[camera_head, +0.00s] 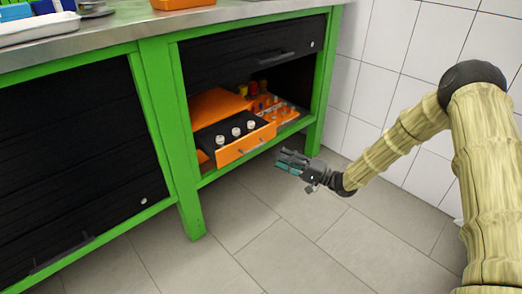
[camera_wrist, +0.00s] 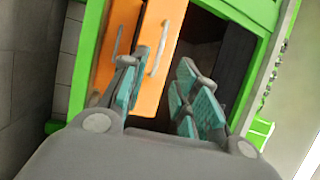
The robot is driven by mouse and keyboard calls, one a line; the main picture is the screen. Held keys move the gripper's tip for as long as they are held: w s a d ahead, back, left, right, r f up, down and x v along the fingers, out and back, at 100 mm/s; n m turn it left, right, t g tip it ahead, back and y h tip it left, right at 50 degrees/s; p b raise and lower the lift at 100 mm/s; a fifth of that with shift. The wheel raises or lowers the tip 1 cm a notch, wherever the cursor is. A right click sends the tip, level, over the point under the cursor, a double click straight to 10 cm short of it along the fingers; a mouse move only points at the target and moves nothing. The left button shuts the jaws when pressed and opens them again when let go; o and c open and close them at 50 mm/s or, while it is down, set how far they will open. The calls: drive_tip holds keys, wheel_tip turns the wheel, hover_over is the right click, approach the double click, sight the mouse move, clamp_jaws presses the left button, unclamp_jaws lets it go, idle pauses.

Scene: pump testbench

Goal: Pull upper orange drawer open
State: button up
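The upper orange drawer (camera_head: 247,146) sticks out of the green cabinet's open compartment in the head view, with several white-topped items standing in it. Its front also shows in the wrist view (camera_wrist: 152,82), with a grey bar handle (camera_wrist: 160,48). A lower orange drawer (camera_wrist: 106,75) with its own handle (camera_wrist: 118,40) lies to the left of it there. My gripper (camera_head: 282,158) is in front and to the right of the drawer front in the head view. In the wrist view its teal-padded fingers (camera_wrist: 163,82) are spread, with nothing held between them. The upper handle shows beyond the fingertips.
The green cabinet's post (camera_head: 165,115) stands left of the compartment. A black shutter (camera_head: 255,48) is partly raised above the drawers. An orange tray (camera_head: 278,110) with small parts lies right of the drawer, inside. The tiled floor (camera_head: 265,225) in front is clear.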

drive_tip(key=b+x, duration=0.4)
drive_tip(key=x, duration=0.6)
drive_tip(key=shift+w+b, duration=0.2)
drive_tip(key=shift+b, duration=0.15)
drive_tip(key=shift+c, duration=0.3)
clamp_jaws()
